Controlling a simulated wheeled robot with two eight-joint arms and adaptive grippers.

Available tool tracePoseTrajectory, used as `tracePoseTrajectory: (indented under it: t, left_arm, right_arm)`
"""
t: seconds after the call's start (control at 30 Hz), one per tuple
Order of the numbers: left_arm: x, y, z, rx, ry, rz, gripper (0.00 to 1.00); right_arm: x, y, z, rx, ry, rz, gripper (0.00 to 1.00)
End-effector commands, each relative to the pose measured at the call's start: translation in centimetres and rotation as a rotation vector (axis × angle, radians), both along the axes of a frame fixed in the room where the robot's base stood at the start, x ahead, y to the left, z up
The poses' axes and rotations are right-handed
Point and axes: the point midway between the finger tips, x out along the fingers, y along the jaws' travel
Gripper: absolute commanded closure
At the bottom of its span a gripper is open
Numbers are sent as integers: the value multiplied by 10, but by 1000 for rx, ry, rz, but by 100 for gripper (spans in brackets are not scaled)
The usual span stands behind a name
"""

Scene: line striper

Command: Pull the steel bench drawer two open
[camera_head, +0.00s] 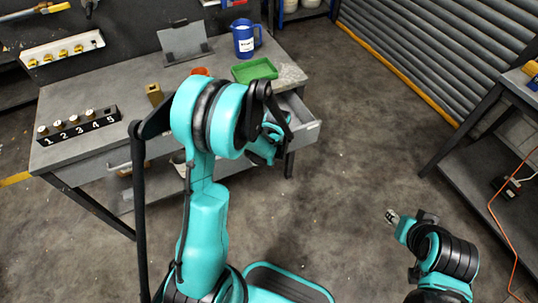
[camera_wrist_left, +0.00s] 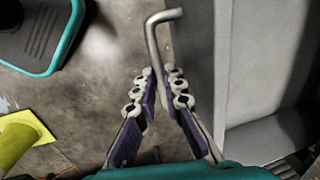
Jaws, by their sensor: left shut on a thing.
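The steel bench (camera_head: 85,150) stands ahead with drawers under its top. The right-hand drawer (camera_head: 305,128) stands out from the bench, its inside partly visible. In the left wrist view, the drawer (camera_wrist_left: 200,70) shows its grey front panel and part of its inside. A bent metal bar handle (camera_wrist_left: 154,42) runs down between the fingers of my left gripper (camera_wrist_left: 160,88), which is shut on it. In the head view my left arm hides most of that gripper and the handle. My right gripper (camera_head: 393,217) is away from the bench at the lower right; its opening is unclear.
Another bench (camera_head: 470,175) stands at the right, with an orange cable (camera_head: 497,215). The floor between is clear.

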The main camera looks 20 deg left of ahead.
Motion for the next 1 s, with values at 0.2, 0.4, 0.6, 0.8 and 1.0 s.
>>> tracePoseTrajectory:
  t: [0.2, 0.4, 0.6, 0.8, 1.0]
  left_arm:
    - [0, 0, 0, -1, -1, 0, 81]
    - [0, 0, 1, 0, 0, 0, 81]
    - [-3, -3, 23, -1, -1, 0, 81]
    - [-8, -10, 66, -1, -1, -1, 81]
    - [-12, -15, 102, 0, 0, -1, 81]
  right_arm:
    - [0, 0, 0, 0, 0, 0, 60]
    - [0, 0, 0, 0, 0, 0, 60]
    - [0, 0, 0, 0, 0, 0, 60]
    - [0, 0, 0, 0, 0, 0, 60]
    - [0, 0, 0, 0, 0, 0, 60]
